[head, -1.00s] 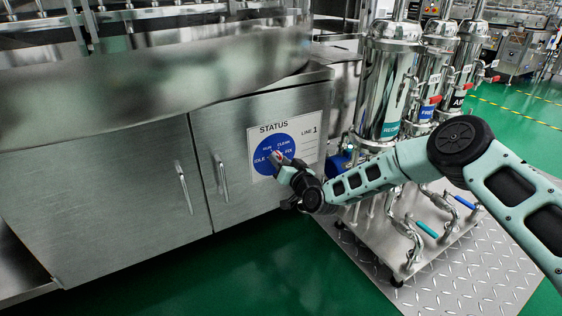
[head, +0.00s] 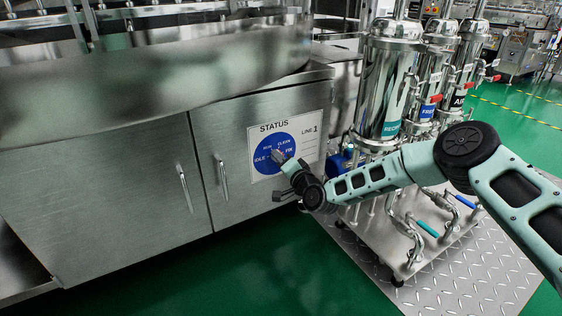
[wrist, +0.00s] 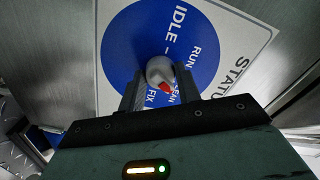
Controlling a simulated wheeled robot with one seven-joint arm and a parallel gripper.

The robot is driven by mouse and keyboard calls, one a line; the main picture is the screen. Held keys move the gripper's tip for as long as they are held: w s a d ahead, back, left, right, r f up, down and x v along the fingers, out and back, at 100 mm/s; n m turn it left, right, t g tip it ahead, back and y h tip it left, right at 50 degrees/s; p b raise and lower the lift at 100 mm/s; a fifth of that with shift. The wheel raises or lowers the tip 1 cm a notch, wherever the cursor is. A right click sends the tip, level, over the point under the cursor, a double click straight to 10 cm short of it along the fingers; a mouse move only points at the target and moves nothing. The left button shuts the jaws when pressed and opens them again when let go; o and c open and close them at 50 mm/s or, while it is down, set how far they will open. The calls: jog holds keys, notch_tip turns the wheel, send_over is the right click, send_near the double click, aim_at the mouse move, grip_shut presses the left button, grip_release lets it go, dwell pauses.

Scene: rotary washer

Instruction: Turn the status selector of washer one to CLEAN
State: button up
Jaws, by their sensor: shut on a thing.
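The status selector (wrist: 158,68) is a grey knob with a red pointer mark, on a round blue dial (wrist: 118,45). In the wrist view it stands between the fingers of my gripper (wrist: 160,82), which are shut on it. The red mark points toward the lower side of the dial, near the CLEAN and FIX labels; the CLEAN label is partly covered by a finger. My gripper (head: 284,160) reaches the dial from the lower right.
The panel is on a steel cabinet door (head: 235,125) with a vertical handle (head: 222,177). Steel filter housings (head: 388,85) on a wheeled frame stand close to the right, behind my arm. Green floor (head: 255,270) is open in front.

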dwell(0.4)
jog(key=o, duration=1)
jog(key=shift+s, duration=0.1)
jog(key=p+v, duration=0.7)
jog(key=v, duration=1)
jog(key=shift+s+d+p, duration=0.1)
jog(key=shift+d+p, duration=0.1)
jog(key=shift+p, duration=0.2)
